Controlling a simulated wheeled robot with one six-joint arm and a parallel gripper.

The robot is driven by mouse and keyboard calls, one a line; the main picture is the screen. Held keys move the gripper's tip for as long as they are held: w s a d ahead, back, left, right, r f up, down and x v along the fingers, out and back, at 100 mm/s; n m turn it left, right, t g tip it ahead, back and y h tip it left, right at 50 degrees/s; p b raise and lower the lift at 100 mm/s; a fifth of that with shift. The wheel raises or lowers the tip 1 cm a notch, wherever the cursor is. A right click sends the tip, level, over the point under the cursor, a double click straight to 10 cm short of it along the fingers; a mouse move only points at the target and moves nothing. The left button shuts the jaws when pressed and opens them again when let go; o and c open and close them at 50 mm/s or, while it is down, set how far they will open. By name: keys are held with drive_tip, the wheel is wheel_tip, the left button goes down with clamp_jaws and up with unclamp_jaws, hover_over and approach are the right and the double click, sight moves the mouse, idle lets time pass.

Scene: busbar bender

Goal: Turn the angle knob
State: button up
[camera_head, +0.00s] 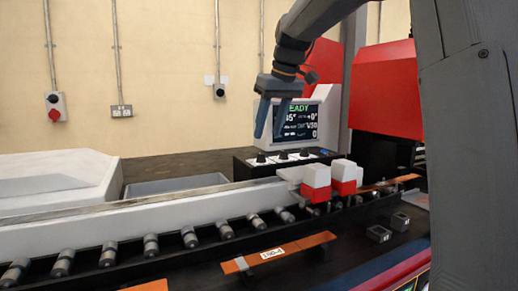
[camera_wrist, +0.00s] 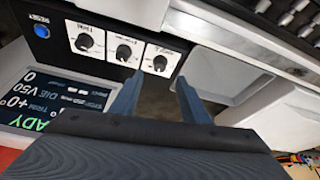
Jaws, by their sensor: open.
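A black control panel (camera_head: 290,164) carries three black knobs in a row. In the wrist view they are the knob labelled TRIM (camera_wrist: 85,40), a middle knob (camera_wrist: 123,52) and a third knob (camera_wrist: 160,63). The labels of the middle and third knobs are too blurred to read, so I cannot tell which is the angle knob. My gripper (camera_head: 268,136) is open and empty, fingers pointing down, above the left end of the panel in the head view. In the wrist view its fingertips (camera_wrist: 160,79) lie closest to the third knob, apparently apart from it.
A display (camera_head: 300,122) reading READY stands behind the knobs, close to my gripper. A blue RESET button (camera_wrist: 41,30) is at the panel's other end. A white rail with rollers (camera_head: 190,237) and red-and-white blocks (camera_head: 317,185) lie in front. A copper bar (camera_head: 300,245) lies nearer.

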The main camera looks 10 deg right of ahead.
sight(261, 155)
drive_tip(key=shift+x, duration=3.85)
drive_tip(key=c, duration=1)
drive_tip(key=shift+p, duration=0.35)
drive_tip(key=m+p, duration=0.1)
drive_tip(key=m+h+p, duration=0.1)
drive_tip(key=m, duration=0.1)
drive_tip(key=shift+a+r+m+p, duration=0.2)
drive_tip(key=shift+a+m+p, duration=0.1)
drive_tip(key=shift+p, duration=0.1)
drive_tip(key=shift+f+m+h+p, duration=0.1)
drive_tip(key=shift+m+h+p, duration=0.95)
drive_tip(key=shift+m, duration=0.95)
